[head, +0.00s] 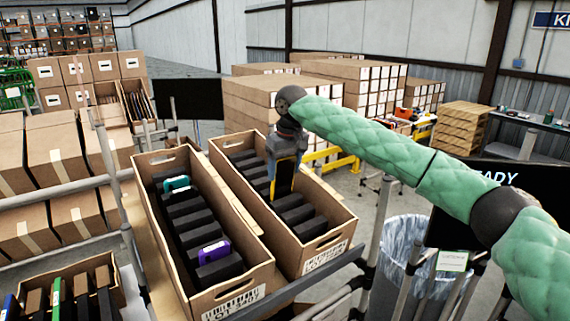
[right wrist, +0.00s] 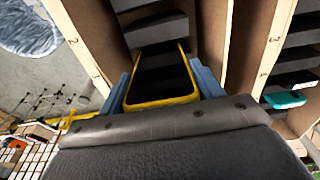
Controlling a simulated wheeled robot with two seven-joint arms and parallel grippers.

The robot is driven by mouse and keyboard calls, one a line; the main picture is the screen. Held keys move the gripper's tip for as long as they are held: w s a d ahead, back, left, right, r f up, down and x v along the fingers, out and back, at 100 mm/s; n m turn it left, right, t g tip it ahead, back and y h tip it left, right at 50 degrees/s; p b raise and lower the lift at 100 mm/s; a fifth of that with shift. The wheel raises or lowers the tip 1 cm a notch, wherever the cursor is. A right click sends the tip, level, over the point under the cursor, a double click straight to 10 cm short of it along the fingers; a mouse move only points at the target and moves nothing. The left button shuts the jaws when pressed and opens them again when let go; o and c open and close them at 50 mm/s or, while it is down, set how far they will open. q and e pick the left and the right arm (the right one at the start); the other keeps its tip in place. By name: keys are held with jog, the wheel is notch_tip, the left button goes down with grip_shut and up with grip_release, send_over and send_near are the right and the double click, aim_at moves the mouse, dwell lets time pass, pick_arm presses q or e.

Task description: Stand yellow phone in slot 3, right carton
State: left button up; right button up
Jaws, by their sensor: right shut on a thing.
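My right gripper (head: 285,158) reaches down over the right carton (head: 325,248) and is shut on the yellow phone (head: 283,181). The phone is upright, with a dark face and yellow edges. Its lower end is at or just inside the row of dark dividers; I cannot tell whether it touches them or which slot it is over. In the right wrist view the phone (right wrist: 160,101) sits between the blue-grey fingers of the gripper (right wrist: 163,88), with black dividers beyond it. My left gripper is not in view.
The left carton (head: 236,292) stands close beside it, with a teal phone (head: 176,184) and a purple phone (head: 214,251) among its dividers. A bin with a clear liner (head: 395,250) is at the right. A small carton (head: 62,281) of items is at lower left.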

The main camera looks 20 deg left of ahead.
aim_at(281, 194)
jog(key=shift+w+a+f, duration=0.1)
jog(key=shift+a+f, duration=0.05)
jog(key=shift+f, duration=0.8)
jog(key=shift+w+a+f, duration=0.1)
jog(key=shift+f, duration=0.8)
jog(key=shift+w+a+f, duration=0.1)
jog(key=shift+a+f, duration=0.05)
jog(key=shift+f, duration=0.8)
jog(key=shift+w+a+f, duration=0.1)
jog(key=shift+f, duration=0.65)
jog(key=shift+w+a+f, duration=0.1)
jog(key=shift+f, duration=0.65)
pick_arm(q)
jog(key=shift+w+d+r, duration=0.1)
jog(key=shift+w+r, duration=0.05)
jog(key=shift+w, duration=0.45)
pick_arm(e)
jog(key=shift+f, duration=0.2)
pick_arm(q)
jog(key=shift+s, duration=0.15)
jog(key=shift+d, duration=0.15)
pick_arm(e)
jog(key=shift+f, duration=0.25)
jog(key=o, duration=1)
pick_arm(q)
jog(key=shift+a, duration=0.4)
